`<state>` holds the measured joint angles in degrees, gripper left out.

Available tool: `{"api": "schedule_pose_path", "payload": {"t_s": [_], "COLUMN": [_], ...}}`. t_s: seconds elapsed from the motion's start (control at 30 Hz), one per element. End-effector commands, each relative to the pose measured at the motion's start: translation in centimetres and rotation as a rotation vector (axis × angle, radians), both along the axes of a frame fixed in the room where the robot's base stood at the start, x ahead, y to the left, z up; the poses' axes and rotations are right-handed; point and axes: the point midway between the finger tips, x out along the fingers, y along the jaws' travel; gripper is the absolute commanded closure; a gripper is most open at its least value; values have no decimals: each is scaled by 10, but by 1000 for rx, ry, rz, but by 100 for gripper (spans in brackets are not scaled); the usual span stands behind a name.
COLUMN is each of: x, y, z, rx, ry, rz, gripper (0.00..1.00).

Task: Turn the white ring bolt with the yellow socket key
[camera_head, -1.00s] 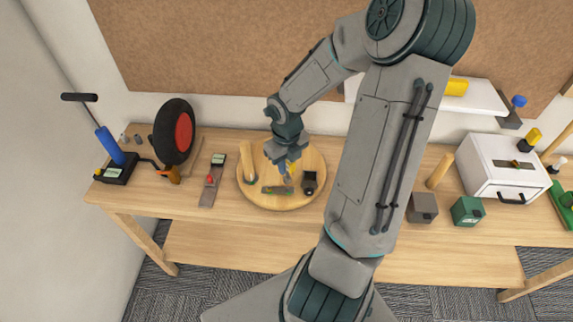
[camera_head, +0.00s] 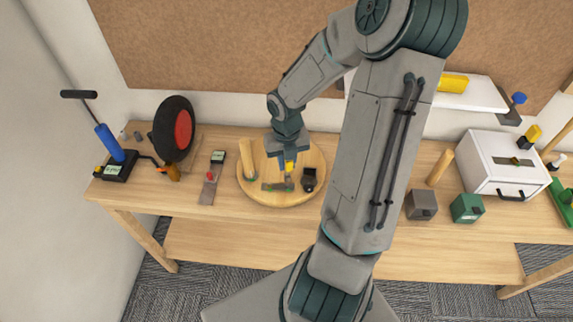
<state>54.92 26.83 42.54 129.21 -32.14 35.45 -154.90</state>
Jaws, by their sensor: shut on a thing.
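My gripper (camera_head: 289,162) points down over a round wooden board on the workbench. It is shut on a small yellow piece (camera_head: 291,166), which looks like the yellow socket key. The key's lower end is just above or on a low grey plate (camera_head: 272,187) on the board; I cannot tell whether they touch. I cannot make out the white ring bolt there; it may be hidden or too small to see.
The round board (camera_head: 268,200) also carries an upright wooden block (camera_head: 247,160) and a black fixture (camera_head: 309,180). A grey strip with a red knob (camera_head: 211,177) lies to its left. A wheel (camera_head: 174,130), a blue pump (camera_head: 109,143) and a white cabinet (camera_head: 497,160) stand farther out.

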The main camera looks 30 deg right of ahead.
Motion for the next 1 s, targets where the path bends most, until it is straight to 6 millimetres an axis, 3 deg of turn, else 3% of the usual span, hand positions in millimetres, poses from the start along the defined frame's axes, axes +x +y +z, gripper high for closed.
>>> {"api": "schedule_pose_path", "payload": {"t_s": [0.4,0.6,0.8,1.0], "x": [-1,-1,0,0], "y": [-2,-3,-4,-4], "z": [8,12,14,15], "rx": [-13,-12,-9,-8], "ry": [-1,-8,-12,-11], "rz": [-816,-1133,-1296,-1326], "gripper": [100,100,100,100]}}
